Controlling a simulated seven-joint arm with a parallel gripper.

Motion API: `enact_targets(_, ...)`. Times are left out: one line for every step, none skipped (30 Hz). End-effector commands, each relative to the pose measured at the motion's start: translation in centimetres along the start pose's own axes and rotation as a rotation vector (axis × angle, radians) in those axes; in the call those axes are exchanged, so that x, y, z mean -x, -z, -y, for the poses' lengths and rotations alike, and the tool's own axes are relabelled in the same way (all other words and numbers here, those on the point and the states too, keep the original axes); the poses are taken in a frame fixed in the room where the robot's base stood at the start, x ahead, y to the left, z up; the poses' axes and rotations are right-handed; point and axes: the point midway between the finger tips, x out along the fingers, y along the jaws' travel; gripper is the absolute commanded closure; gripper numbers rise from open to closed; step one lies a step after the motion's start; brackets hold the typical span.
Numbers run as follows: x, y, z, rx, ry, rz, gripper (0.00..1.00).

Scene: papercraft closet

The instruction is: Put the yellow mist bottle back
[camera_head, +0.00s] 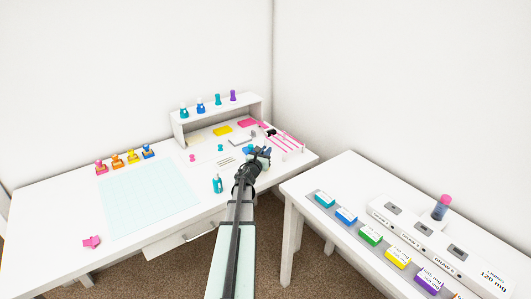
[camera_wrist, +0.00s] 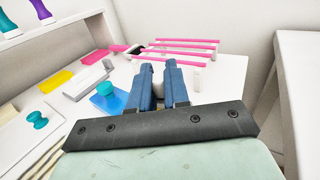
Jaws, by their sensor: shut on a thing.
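My gripper (camera_head: 262,152) is over the right part of the white desk (camera_head: 190,215), near the pink strips. I cannot pick out a yellow mist bottle in either view. A white shelf (camera_head: 222,108) at the back of the desk bears a teal bottle (camera_head: 184,111), a blue bottle (camera_head: 201,105), another teal one (camera_head: 218,97) and a purple one (camera_head: 233,97).
A yellow pad (camera_head: 222,130), pink pad (camera_head: 248,122) and pink strips (camera_head: 284,141) lie at the back right. A pale blue mat (camera_head: 148,198) lies left. A separate side table (camera_head: 345,170) holds several boxes.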

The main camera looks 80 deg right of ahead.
Motion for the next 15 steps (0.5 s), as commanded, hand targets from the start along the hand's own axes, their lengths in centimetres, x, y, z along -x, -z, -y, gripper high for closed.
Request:
enact_targets(0.0,-0.02,0.01,0.0,0.0,0.0,1.0)
enact_targets(0.01,-0.03,0.01,0.0,0.0,0.0,1.0)
enact_targets(0.01,-0.03,0.01,0.0,0.0,0.0,1.0)
enact_targets(0.01,-0.03,0.01,0.0,0.0,0.0,1.0)
enact_targets(0.01,-0.03,0.01,0.0,0.0,0.0,1.0)
enact_targets(0.0,0.02,0.0,0.0,0.0,0.0,1.0)
enact_targets(0.0,0.08,0.0,0.0,0.0,0.0,1.0)
enact_targets(-0.01,0.15,0.0,0.0,0.0,0.0,1.0)
enact_targets(-0.01,0.26,0.0,0.0,0.0,0.0,1.0)
enact_targets(-0.01,0.33,0.0,-0.001,0.0,0.0,1.0)
enact_targets(0.0,0.28,0.01,-0.001,0.0,0.0,0.81)
enact_targets(0.0,0.27,0.01,-0.001,0.0,0.0,0.77)
enact_targets(0.0,0.27,0.01,-0.001,0.0,0.0,0.75)
enact_targets(0.0,0.27,0.01,-0.001,0.0,0.0,0.72)
enact_targets(0.0,0.27,0.01,-0.001,0.0,0.0,0.68)
